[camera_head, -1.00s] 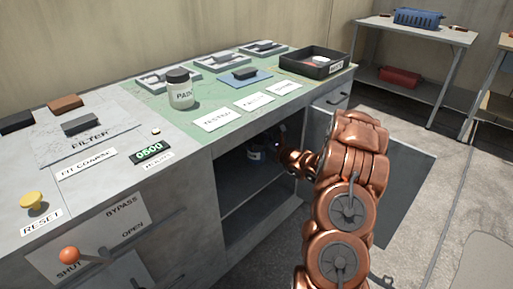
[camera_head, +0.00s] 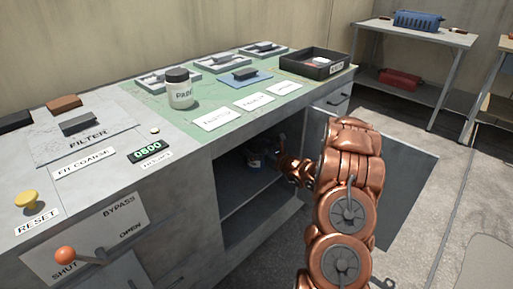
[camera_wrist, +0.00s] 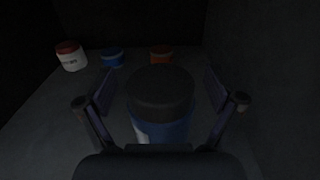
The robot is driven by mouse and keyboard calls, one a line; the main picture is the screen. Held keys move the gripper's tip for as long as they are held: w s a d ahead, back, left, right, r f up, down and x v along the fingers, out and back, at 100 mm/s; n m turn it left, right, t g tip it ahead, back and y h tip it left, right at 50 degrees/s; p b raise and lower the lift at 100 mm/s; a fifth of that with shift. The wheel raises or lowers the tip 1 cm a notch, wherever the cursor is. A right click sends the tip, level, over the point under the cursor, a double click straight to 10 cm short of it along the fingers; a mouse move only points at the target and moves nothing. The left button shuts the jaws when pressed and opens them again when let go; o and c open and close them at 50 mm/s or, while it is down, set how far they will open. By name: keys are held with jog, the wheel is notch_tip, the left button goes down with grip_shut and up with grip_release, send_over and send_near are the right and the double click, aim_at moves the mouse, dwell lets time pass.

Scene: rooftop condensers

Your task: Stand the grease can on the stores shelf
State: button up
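In the wrist view, a can with a dark lid and a blue and white body (camera_wrist: 160,122) stands upright between the two fingers of my gripper (camera_wrist: 160,91). The fingers are spread, with a visible gap on each side of the can. No label on it is readable, so I cannot tell whether it is the grease can. In the head view, my gripper is mostly hidden inside the open cabinet (camera_head: 232,193), near a dim blue item (camera_head: 254,161). I cannot tell which surface is the stores shelf.
Further back in the dark compartment stand a white red-lidded can (camera_wrist: 71,57), a low blue can (camera_wrist: 112,58) and an orange-red can (camera_wrist: 162,55). A paint jar (camera_head: 180,90) and black tray (camera_head: 314,64) are on the counter. A side table (camera_head: 415,32) stands back right.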

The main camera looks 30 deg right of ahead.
jog(key=shift+r, duration=0.1)
dwell(0.3)
jog(key=p+v, duration=0.3)
jog(key=v, duration=0.9)
dwell(0.3)
